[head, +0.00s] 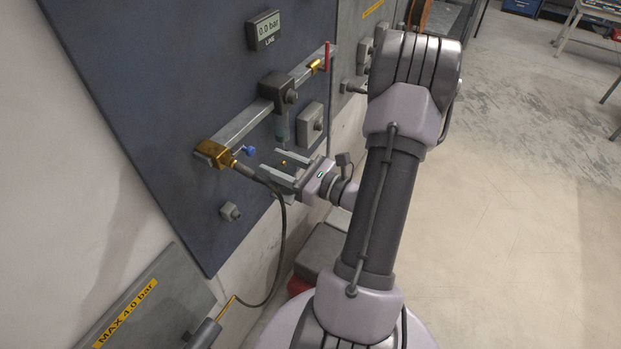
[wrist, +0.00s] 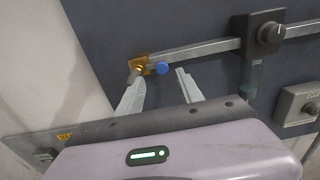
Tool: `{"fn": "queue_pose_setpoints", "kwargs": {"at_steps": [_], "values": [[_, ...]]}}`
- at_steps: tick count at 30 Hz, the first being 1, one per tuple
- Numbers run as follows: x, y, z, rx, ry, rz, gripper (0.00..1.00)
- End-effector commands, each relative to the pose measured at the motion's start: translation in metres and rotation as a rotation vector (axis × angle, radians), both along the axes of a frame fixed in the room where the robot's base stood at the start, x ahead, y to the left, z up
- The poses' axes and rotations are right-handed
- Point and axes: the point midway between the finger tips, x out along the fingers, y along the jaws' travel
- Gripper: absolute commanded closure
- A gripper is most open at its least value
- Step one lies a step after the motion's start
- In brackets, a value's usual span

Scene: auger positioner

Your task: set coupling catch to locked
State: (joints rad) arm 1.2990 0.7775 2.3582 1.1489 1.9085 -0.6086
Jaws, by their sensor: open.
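The coupling catch, a small blue tab (head: 249,151), sits beside the brass coupling (head: 212,153) at the left end of a grey rail. In the wrist view the blue catch (wrist: 162,68) shows just beyond and between my fingertips, right of the brass block (wrist: 143,64). My gripper (head: 271,163) is open and empty, its two fingers pointing at the panel near the catch. The fingers do not appear to touch it. I cannot tell the catch's set position from these views.
A black hose (head: 282,240) hangs from the coupling, close by my fingers. A dark valve block with a knob (head: 279,92) sits mid-rail, with a grey switch box (head: 311,124) nearby. Open floor (head: 530,200) lies to the right.

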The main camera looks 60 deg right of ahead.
Motion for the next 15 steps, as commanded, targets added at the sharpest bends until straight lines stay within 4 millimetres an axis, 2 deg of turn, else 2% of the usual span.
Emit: {"fn": "queue_pose_setpoints", "kwargs": {"at_steps": [9,12,15], "values": [[-0.085,-0.008,-0.002,0.000,0.000,-0.005,0.56],[-0.104,-0.010,-0.001,-0.001,-0.001,-0.004,0.56],[-0.114,-0.010,0.000,0.001,-0.001,-0.002,0.56]]}}
